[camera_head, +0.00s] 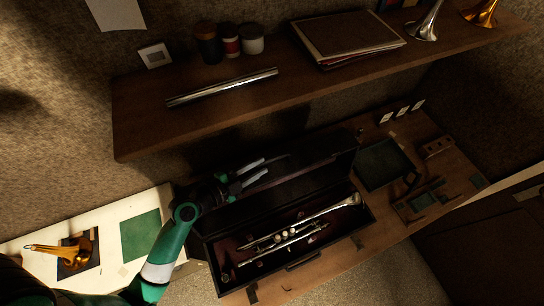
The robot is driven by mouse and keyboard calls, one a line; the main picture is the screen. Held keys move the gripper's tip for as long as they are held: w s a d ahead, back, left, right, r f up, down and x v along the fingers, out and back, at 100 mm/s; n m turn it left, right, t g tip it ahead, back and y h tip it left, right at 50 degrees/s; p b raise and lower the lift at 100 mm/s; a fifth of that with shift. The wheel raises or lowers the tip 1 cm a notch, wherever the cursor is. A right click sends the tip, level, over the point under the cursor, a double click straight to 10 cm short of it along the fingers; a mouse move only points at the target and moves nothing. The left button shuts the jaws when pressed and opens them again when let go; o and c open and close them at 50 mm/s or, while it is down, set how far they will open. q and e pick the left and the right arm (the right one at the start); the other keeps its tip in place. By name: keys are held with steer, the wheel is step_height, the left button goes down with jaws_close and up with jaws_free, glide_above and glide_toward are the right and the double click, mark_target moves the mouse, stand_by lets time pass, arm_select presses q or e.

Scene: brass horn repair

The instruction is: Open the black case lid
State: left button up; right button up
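The black case (303,263) sits on the workbench with its lid (318,178) raised along the back edge. Inside its dark red interior lies a silver trumpet (283,234). My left arm reaches in from the lower left. My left gripper (262,170) is at the left part of the raised lid, with its two fingers apart and nothing visible between them. I cannot tell whether it touches the lid. My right gripper is not in view.
A wooden shelf (340,88) hangs above the case, holding a silver tube (222,87), jars and books. A brass horn part (62,252) lies on the lit table at left. A green tray (384,163) and wooden fixtures (424,195) stand right of the case.

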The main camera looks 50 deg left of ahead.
mark_target(267, 163)
arm_select(q)
steer(key=x, duration=0.5)
steer(key=shift+w+f+p, duration=0.1)
steer(key=shift+w+p, duration=0.2)
jaws_close()
stand_by(1.0)
